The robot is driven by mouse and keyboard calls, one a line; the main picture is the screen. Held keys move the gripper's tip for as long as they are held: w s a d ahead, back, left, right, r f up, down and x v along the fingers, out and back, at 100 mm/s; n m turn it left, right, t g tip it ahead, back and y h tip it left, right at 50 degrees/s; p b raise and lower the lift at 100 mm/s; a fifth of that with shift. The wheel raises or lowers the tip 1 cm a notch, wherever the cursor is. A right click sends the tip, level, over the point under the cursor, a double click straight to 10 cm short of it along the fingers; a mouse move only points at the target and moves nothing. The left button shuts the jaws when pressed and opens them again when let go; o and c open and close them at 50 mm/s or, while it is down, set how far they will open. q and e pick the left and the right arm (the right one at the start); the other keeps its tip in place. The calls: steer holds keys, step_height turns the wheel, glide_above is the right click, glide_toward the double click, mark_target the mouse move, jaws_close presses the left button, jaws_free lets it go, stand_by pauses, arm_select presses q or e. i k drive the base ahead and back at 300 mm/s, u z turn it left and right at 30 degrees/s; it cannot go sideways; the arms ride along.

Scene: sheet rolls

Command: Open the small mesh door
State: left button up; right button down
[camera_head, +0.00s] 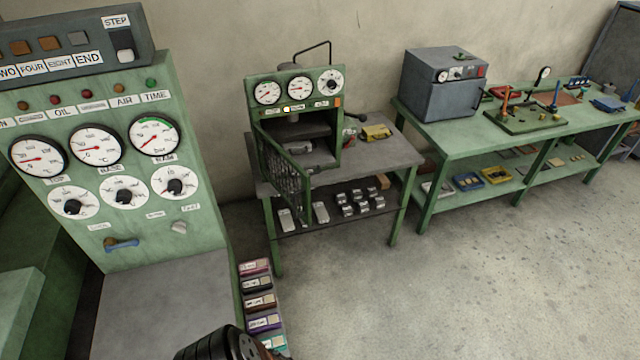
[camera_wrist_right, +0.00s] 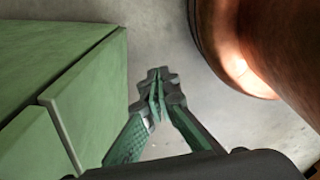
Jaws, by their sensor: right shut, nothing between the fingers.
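The small mesh door (camera_head: 284,172) has a green frame and dark mesh. It hangs at the left side of a green cabinet (camera_head: 343,128) with several round gauges on top, and it stands swung out toward the front. The cabinet's dark opening (camera_head: 305,130) shows behind and to the right of it. My right gripper (camera_wrist_right: 158,88) shows in the right wrist view, shut and empty above the grey floor. It is away from the mesh door, which is not in that view. My left gripper is not in view.
A green panel with large gauges (camera_head: 95,147) stands at the left. The cabinet's table (camera_head: 385,156) has a lower shelf of small metal parts. A long green bench (camera_head: 455,145) is at the right. Open floor (camera_head: 450,280) fills the lower right.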

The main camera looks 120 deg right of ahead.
mark_target(305, 215)
steer(key=k, duration=1.9)
steer(key=z, duration=1.1)
